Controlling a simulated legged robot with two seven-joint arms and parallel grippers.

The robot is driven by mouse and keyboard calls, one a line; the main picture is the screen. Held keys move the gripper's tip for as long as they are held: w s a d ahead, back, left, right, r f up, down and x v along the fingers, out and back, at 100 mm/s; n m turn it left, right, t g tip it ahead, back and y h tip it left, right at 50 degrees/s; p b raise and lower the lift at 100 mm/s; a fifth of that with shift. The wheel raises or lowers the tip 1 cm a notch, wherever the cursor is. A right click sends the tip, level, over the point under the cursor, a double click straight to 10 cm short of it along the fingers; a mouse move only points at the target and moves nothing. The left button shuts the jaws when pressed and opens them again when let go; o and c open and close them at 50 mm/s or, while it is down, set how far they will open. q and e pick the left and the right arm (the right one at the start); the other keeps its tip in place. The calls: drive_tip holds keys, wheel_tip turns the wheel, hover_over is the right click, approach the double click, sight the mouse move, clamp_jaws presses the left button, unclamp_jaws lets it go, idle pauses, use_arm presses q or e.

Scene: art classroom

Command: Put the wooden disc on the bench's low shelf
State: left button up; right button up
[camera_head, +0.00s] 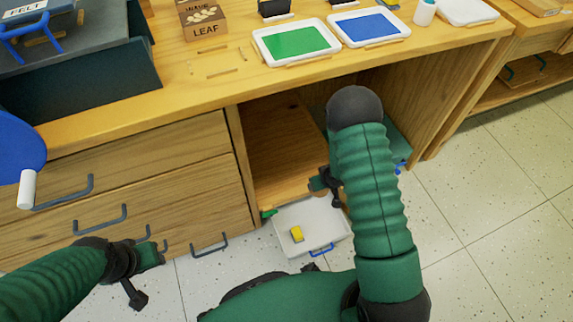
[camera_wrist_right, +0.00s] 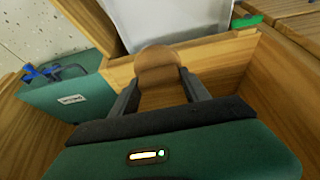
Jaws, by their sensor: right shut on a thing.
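The wooden disc (camera_wrist_right: 158,68) is brown and round, and shows between the fingers of my right gripper (camera_wrist_right: 158,92) in the right wrist view. That gripper is shut on it, inside the bench's open bay.
A white tray (camera_head: 325,222) with a yellow block (camera_head: 296,233) is at the bay's front. A green box (camera_wrist_right: 70,100) with a blue handle stands beside the gripper.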

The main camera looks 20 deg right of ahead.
drive_tip(key=shift+s+d+f, duration=0.15)
drive_tip(key=shift+s+f, duration=0.15)
drive_tip(key=shift+f, duration=0.2)
drive_tip(key=shift+s+d+f, duration=0.15)
drive_tip(key=shift+s+f, duration=0.15)
drive_tip(key=shift+f, duration=0.15)
drive_tip(key=shift+w+f+b, duration=0.1)
drive_tip(key=shift+f+b, duration=0.2)
drive_tip(key=w+a+b, duration=0.1)
drive_tip(key=w, duration=0.3)
drive_tip(key=w+a+f+b, duration=0.1)
drive_tip(key=w+a+b, duration=0.1)
drive_tip(key=w, duration=0.3)
drive_tip(key=w+a+b, duration=0.1)
drive_tip(key=w+b, duration=0.1)
drive_tip(key=w, duration=0.3)
drive_tip(key=shift+w+a+f, duration=0.2)
drive_tip(key=shift+a+f, duration=0.15)
wheel_tip(320, 180, down, 4)
drive_tip(key=b, duration=0.3)
drive_tip(key=shift+r+b, duration=0.25)
drive_tip(key=shift+b, duration=0.15)
drive_tip(key=shift+r+p, duration=0.25)
drive_tip(key=shift+p, duration=0.05)
drive_tip(key=shift+c, duration=0.7)
drive_tip(key=shift+f, duration=0.1)
drive_tip(key=o, duration=1.6)
drive_tip(key=shift+c, duration=0.2)
